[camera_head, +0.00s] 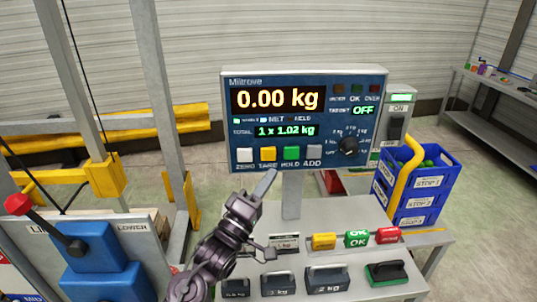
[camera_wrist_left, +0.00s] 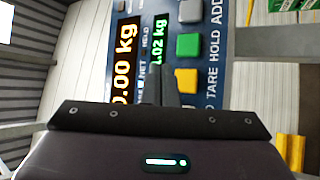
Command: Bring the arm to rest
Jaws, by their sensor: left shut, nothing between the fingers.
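My left arm comes up from the bottom of the head view. Its gripper (camera_head: 265,184) is shut and empty, its tip just below and in front of the button row of a blue scale panel (camera_head: 240,84). I cannot tell whether the tip touches the panel. The panel reads 0.00 kg, with a total of 1 x 1.02 kg and a green OFF. Its white, yellow, green and grey buttons are marked ZERO, TARE, HOLD and ADD. In the left wrist view the shut fingers (camera_wrist_left: 158,72) point at the panel (camera_wrist_left: 205,75). My right gripper is not in view.
Blue crates (camera_head: 418,190) stand at the right. A blue lever box (camera_head: 95,250) and posts stand left.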

